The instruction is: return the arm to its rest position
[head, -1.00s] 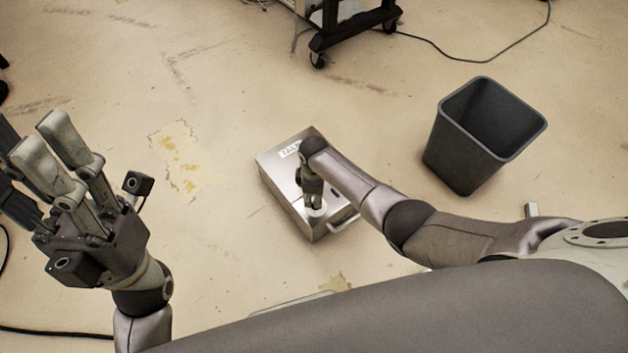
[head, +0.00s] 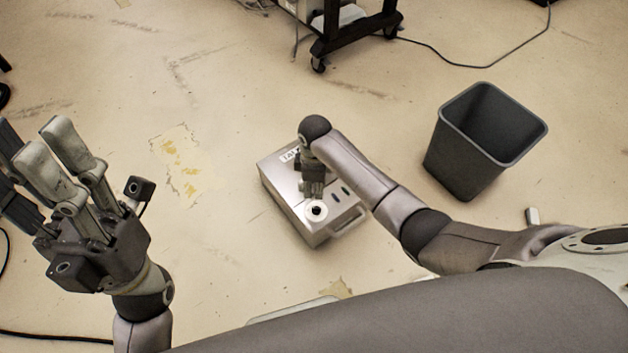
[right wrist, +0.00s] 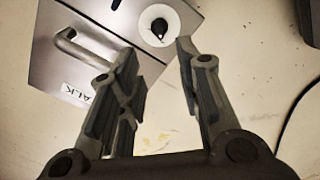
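My right gripper (head: 314,196) hangs over a silver metal box (head: 283,201) on the floor, with its label partly covered by my arm. In the right wrist view my right gripper (right wrist: 156,47) has its fingers apart, with bare floor showing between them and nothing held. The box (right wrist: 100,22) is beyond the fingertips there, with its handle and a white round piece with a black centre (right wrist: 159,25). The fingers look clear of the box. My left gripper (head: 35,165) is raised at the left edge, its fingers spread and empty.
A dark grey bin (head: 462,165) stands on the floor right of the box. A black wheeled cart (head: 350,30) is at the top, with a cable (head: 470,64) running right from it. The floor left of the box is clear.

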